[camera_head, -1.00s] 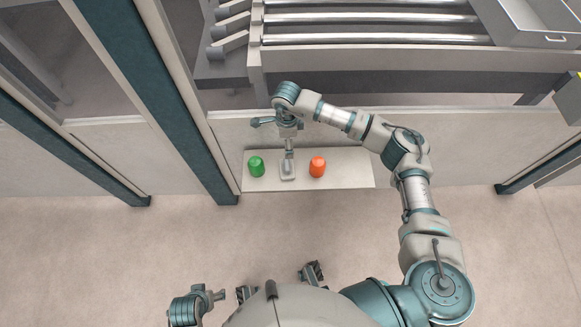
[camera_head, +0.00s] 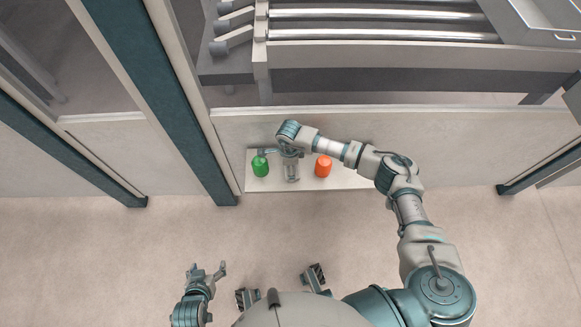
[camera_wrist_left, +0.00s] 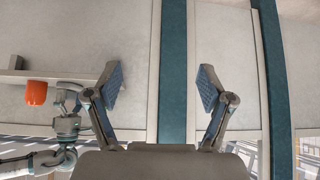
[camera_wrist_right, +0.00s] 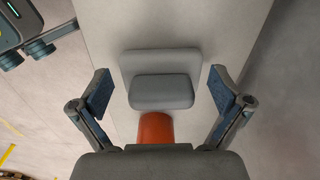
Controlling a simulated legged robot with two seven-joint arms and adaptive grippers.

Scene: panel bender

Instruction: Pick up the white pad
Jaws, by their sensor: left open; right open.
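The pad (camera_wrist_right: 160,92) looks grey in the right wrist view, a rounded block in front of a flatter grey plate. It sits on the pale shelf (camera_head: 345,180), between a green object (camera_head: 260,166) and an orange object (camera_head: 323,166). My right gripper (camera_wrist_right: 162,88) is open, with one finger on each side of the pad and a visible gap to each. In the head view my right wrist and gripper cover most of the pad. My left gripper (camera_head: 207,268) is open and empty at the lower left, away from the shelf.
The shelf is fixed along the front of a pale machine panel (camera_head: 440,135). A dark teal post (camera_head: 165,100) stands left of the shelf. The orange object (camera_wrist_right: 155,128) is close to the pad in the right wrist view. The floor in front is clear.

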